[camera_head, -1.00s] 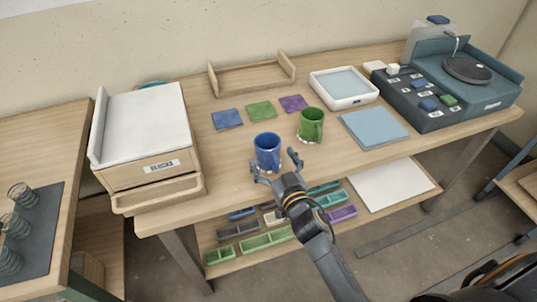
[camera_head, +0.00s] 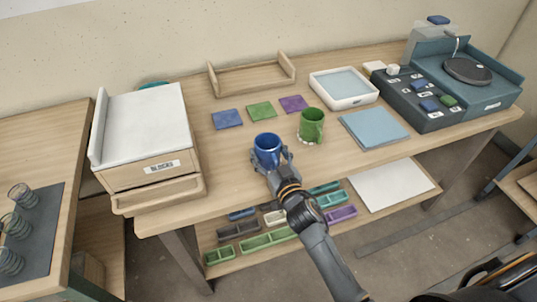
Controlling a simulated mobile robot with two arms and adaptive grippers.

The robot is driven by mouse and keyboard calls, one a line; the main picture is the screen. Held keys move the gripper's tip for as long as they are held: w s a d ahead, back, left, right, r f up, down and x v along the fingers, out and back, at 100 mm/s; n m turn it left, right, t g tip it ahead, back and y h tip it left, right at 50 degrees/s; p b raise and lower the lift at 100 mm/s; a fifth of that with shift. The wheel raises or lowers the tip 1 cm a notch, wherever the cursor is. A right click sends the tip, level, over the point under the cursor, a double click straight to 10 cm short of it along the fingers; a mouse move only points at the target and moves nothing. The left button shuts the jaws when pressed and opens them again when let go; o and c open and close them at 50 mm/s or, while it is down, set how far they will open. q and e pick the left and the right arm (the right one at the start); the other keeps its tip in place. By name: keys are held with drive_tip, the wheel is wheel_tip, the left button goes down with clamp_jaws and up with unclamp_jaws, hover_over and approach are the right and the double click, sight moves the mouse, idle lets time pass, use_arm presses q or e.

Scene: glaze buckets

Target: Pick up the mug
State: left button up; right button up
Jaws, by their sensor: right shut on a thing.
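A blue mug (camera_head: 267,146) stands near the front edge of the wooden table. A green mug (camera_head: 311,125) stands to its right and slightly farther back, apart from it. My right gripper (camera_head: 268,160) is at the near side of the blue mug, its fingers closed around the mug's lower part. The gripper hides part of the mug's base, so I cannot tell whether it is lifted. The left gripper is not in view.
Blue, green and purple tiles (camera_head: 264,110) lie behind the mugs. A white tray (camera_head: 372,97), a light blue mat (camera_head: 374,129) and a dark control box (camera_head: 412,114) are to the right. A wooden drawer unit (camera_head: 150,172) stands at left.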

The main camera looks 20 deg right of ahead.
drive_tip(key=shift+r, duration=0.15)
drive_tip(key=shift+r, duration=0.25)
wheel_tip(320, 180, up, 2)
drive_tip(key=shift+r, duration=0.1)
drive_tip(key=s+d+r, duration=0.7)
drive_tip(key=s+r, duration=0.3)
drive_tip(key=s, duration=0.2)
drive_tip(key=shift+d+p, duration=0.2)
drive_tip(key=shift+p, duration=0.25)
